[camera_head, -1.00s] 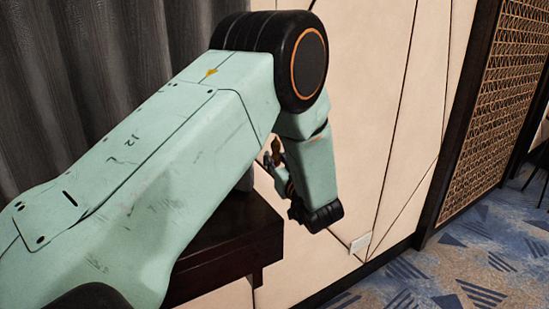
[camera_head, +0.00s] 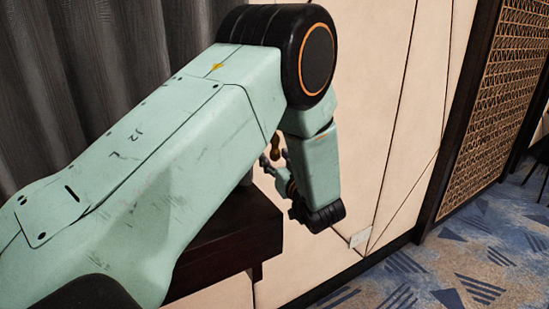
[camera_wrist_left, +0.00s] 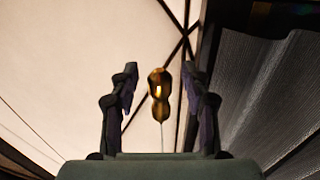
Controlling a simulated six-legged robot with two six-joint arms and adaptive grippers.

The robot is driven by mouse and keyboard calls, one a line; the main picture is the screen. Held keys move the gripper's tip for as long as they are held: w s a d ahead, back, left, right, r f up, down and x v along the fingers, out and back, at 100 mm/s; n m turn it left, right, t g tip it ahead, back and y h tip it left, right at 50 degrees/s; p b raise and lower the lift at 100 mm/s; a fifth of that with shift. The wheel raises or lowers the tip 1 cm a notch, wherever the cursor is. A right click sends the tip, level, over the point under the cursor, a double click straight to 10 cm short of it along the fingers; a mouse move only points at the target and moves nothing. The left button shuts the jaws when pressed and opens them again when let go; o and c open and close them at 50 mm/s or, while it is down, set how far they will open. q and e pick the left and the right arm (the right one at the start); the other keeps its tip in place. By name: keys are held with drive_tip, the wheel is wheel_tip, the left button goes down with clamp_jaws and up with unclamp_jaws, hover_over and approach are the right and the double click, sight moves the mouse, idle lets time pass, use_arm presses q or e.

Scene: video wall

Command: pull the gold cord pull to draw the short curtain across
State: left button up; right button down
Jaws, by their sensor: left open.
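The gold cord pull (camera_wrist_left: 160,84) hangs between the two open fingers of my left gripper (camera_wrist_left: 160,92) in the left wrist view, with a thin cord running from it. No finger clearly touches it. In the head view the cord pull (camera_head: 277,146) shows small and dark beside my left gripper (camera_head: 272,166), which my own arm partly hides. The grey pleated curtain (camera_head: 110,50) hangs at the upper left in the head view. Pleated grey cloth (camera_wrist_left: 275,95) also fills the right of the left wrist view. My right gripper is in neither view.
A dark wooden table (camera_head: 235,235) stands below my left arm. A cream panelled wall (camera_head: 375,80) with dark seams is behind the gripper, with a white wall plate (camera_head: 360,238) low on it. A lattice screen (camera_head: 508,95) stands at the right. Patterned carpet (camera_head: 440,265) is open at lower right.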

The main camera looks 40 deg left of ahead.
use_arm(q)
drive_tip(key=v, duration=0.6)
drive_tip(key=shift+r, duration=0.1)
drive_tip(key=shift+s+d, duration=0.2)
drive_tip(key=shift+d, duration=0.05)
drive_tip(key=shift+s, duration=0.1)
